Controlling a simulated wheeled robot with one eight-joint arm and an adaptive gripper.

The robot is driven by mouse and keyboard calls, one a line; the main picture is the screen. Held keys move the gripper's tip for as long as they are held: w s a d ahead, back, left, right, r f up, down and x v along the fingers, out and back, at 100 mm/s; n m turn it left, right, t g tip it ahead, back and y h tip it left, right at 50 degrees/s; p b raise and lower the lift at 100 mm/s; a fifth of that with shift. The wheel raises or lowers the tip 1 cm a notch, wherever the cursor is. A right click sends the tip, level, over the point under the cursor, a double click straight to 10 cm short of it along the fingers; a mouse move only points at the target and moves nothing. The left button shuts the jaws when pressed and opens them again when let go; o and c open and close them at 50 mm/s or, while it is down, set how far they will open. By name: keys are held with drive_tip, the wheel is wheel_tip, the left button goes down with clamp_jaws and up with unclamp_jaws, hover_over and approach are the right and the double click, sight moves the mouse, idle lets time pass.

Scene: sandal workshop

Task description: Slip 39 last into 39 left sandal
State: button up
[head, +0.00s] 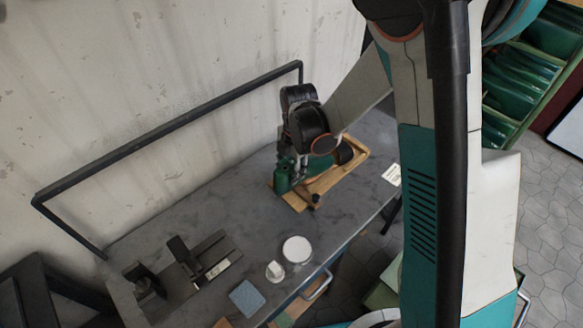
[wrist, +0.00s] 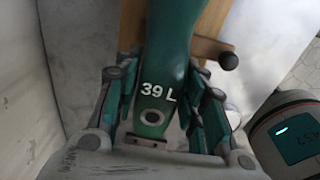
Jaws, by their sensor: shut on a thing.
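A green last marked "39 L" (wrist: 160,70) points up the wrist view, with a ringed hole near its lower end. It also shows in the head view (head: 283,178), over a wooden board (head: 296,204). My gripper (wrist: 165,115) is shut on the last, with its fingers on both sides. In the head view my gripper (head: 298,162) is over the board, partly hidden by my arm. A dark brown rounded piece (head: 344,154) sits at the far end of the board; I cannot tell if it is the sandal. The last's far end is cut off in the wrist view.
The board has a dark knob (wrist: 228,61) at its side. A white disc (head: 297,249), a small white piece (head: 275,270), a blue pad (head: 247,298) and a dark fixture (head: 198,268) stand nearer. A black rail (head: 170,128) runs along the wall.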

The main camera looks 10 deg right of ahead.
sight(310, 160)
drive_tip(key=shift+f+b, duration=0.3)
drive_tip(key=shift+f, duration=0.2)
drive_tip(key=shift+d, duration=0.1)
drive_tip(key=shift+w+d, duration=0.7)
drive_tip(key=shift+d, duration=0.25)
drive_tip(key=shift+d, duration=0.1)
drive_tip(key=shift+w+d+f+b, duration=0.1)
drive_tip(key=shift+w+d+b, duration=0.2)
drive_tip(key=shift+w+d, duration=0.5)
drive_tip(key=shift+d, duration=0.3)
drive_tip(key=shift+w+d, duration=0.6)
drive_tip(key=shift+d, duration=0.25)
drive_tip(key=shift+w+d, duration=0.1)
drive_tip(key=shift+d, duration=0.1)
idle(0.4)
